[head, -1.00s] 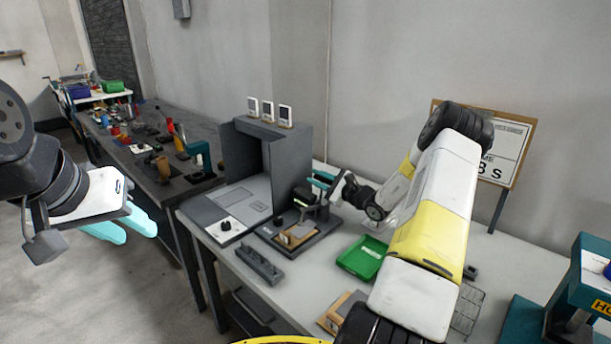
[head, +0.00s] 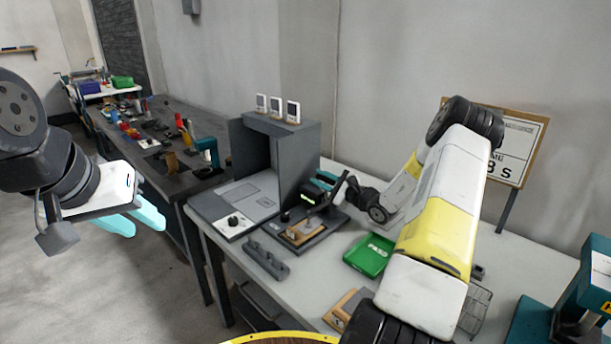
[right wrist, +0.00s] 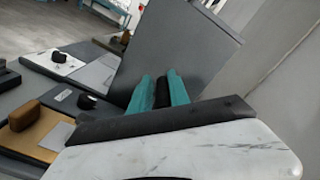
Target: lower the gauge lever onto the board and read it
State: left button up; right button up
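The gauge stands on a dark base (head: 322,236) on the white table. A tan board (head: 304,232) with a brown block lies on the base; it also shows in the right wrist view (right wrist: 30,146). A small green-lit display (head: 308,197) sits behind the board. A black knob (head: 285,217) is beside it. I cannot make out the lever clearly. My left gripper (head: 132,222) is open and empty, far left, over the floor.
A grey booth (head: 298,165) with several small white devices on top stands close by the right gripper. A green tray (head: 370,255), a grey slotted block (head: 266,260) and a wire rack (head: 474,310) are on the table. A sign board (head: 512,145) stands behind.

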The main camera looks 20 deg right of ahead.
jog(key=shift+o, duration=1.3)
jog(key=shift+d+f, duration=0.25)
jog(key=shift+a+r, duration=0.15)
jog(key=shift+s, duration=0.1)
jog(key=v, duration=0.7)
jog(key=shift+s+d, duration=0.2)
jog(key=shift+s, duration=0.05)
